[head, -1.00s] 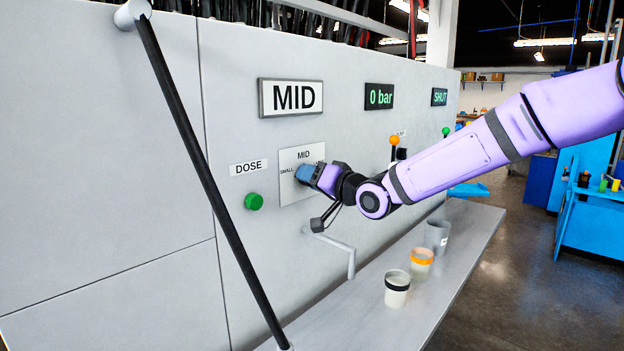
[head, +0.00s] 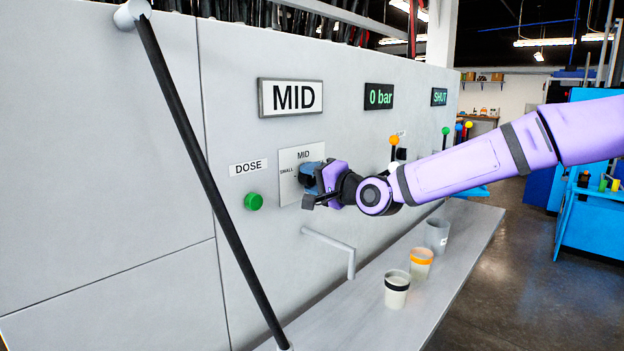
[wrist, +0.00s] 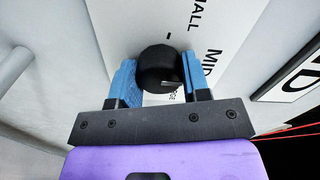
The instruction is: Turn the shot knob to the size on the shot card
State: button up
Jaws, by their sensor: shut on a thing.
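The shot card (head: 291,97) reads MID and hangs above the knob plate (head: 290,196). The plate has MID at the top and SMALL at the left; its right side is hidden by my gripper. The black shot knob (wrist: 158,66) sits between my blue fingertips in the wrist view. My gripper (wrist: 160,84) is shut on it, one finger at each side. A pale mark shows on the knob's lower right in the wrist view, near partly hidden lettering. I cannot tell exactly which size it points to. In the head view my gripper (head: 312,178) covers most of the knob.
A green button (head: 253,202) under a DOSE label is left of the plate. A bent spout (head: 335,243) juts out below. Several cups, including an orange-rimmed one (head: 421,262), stand on the grey shelf (head: 455,250). A black slanting bar (head: 205,170) crosses in front at left.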

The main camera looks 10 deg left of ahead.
dwell(0.4)
jog(key=o, duration=0.9)
jog(key=shift+o, duration=0.2)
jog(key=shift+d, duration=0.15)
jog(key=v, duration=1)
jog(key=shift+s+d, duration=0.2)
jog(key=shift+s, duration=0.05)
jog(key=shift+f, duration=0.1)
